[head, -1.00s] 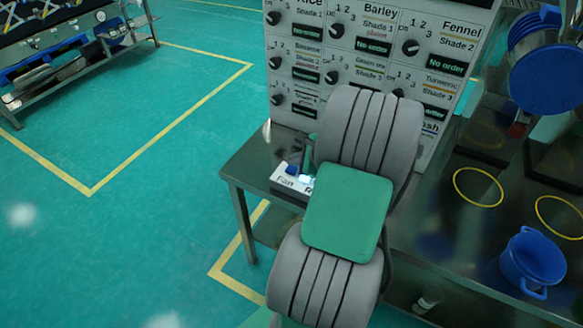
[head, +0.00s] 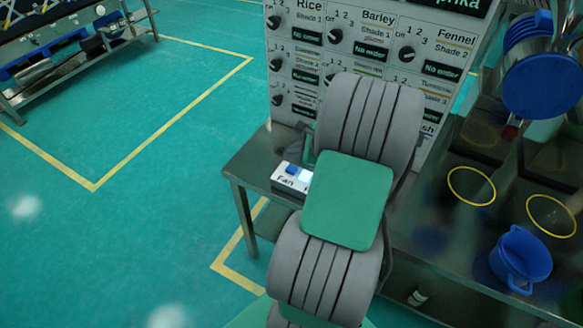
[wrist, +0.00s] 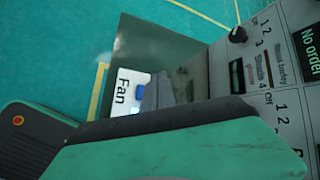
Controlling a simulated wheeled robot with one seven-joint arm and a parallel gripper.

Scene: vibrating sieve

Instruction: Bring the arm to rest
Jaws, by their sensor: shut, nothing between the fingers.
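My arm, with grey ribbed joints and green covers, fills the middle of the head view. Its end is hidden behind the upper joint, and I cannot make out my gripper's fingertips in either view. In the wrist view, green and dark parts of my own body cover the bottom. The arm is raised in front of a steel table (head: 243,172) and a white control panel (head: 287,97). A switch box labelled Fan (head: 283,180) with a blue button (head: 292,169) sits on the table. It also shows in the wrist view (wrist: 122,92).
On the right, a dark steel bench (head: 425,225) has yellow rings and a blue jug (head: 521,258). Blue sieve-like discs (head: 541,84) stand behind it. A metal rack (head: 75,62) stands at the far left. The teal floor (head: 140,225) on the left is clear.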

